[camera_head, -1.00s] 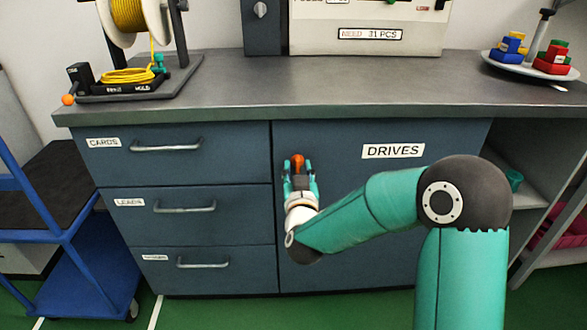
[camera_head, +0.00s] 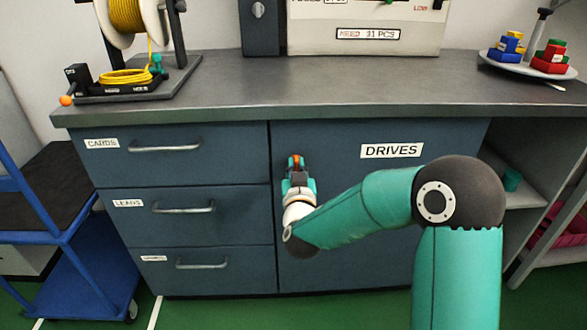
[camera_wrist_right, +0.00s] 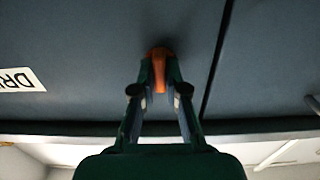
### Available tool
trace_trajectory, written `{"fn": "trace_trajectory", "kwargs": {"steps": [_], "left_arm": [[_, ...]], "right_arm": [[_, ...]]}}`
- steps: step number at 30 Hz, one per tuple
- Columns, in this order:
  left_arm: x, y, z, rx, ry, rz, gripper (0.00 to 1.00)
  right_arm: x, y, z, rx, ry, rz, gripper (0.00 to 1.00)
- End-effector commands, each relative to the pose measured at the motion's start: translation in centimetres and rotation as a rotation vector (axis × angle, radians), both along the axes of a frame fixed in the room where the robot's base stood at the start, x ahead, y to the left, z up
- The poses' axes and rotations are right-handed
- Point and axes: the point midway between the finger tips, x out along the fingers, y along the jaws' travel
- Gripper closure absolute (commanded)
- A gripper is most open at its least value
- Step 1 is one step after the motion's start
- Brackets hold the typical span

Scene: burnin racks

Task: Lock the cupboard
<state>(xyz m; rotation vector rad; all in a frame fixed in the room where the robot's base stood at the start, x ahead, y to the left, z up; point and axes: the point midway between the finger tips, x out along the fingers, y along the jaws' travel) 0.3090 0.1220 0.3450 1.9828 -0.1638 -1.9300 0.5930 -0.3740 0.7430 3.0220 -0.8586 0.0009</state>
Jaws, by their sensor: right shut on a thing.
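The cupboard is the blue-grey door (camera_head: 385,215) labelled DRIVES, right of the drawers, and it looks closed. An orange latch or knob (camera_head: 295,160) sits near the door's upper left edge. In the right wrist view the orange piece (camera_wrist_right: 159,70) lies between the fingertips, its lower part pointing down in the picture. My right gripper (camera_head: 297,166) is shut on it, with a finger on each side (camera_wrist_right: 159,78). The fingers partly hide the orange piece in the head view. My left gripper is not in view.
Several drawers (camera_head: 190,226) with bar handles are left of the door. The grey worktop (camera_head: 330,95) above carries a cable reel (camera_head: 128,25), a yellow coil and a plate of coloured blocks (camera_head: 528,66). A blue cart (camera_head: 85,255) stands at left, open shelves (camera_head: 520,195) at right.

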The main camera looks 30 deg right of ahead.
Motion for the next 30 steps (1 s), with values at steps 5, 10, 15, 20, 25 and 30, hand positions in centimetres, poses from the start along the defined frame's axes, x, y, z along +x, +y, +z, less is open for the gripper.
{"fn": "trace_trajectory", "kwargs": {"steps": [5, 10, 15, 20, 25, 30], "left_arm": [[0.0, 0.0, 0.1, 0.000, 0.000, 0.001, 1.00], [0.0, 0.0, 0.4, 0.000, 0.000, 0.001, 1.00], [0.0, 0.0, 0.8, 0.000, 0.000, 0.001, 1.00], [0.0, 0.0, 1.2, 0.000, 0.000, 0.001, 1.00], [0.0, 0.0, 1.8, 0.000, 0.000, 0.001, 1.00], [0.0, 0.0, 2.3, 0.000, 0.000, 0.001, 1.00]], "right_arm": [[0.3, 0.2, 0.0, -0.030, 0.018, 0.015, 1.00], [0.3, 0.1, 0.1, -0.094, 0.057, 0.016, 1.00], [0.3, 0.2, 0.2, -0.198, 0.119, 0.015, 1.00], [0.4, 0.2, 0.2, -0.322, 0.193, 0.014, 1.00], [0.4, 0.2, 0.2, -0.459, 0.278, 0.013, 1.00], [0.4, 0.2, 0.2, -0.597, 0.361, 0.012, 1.00]]}}
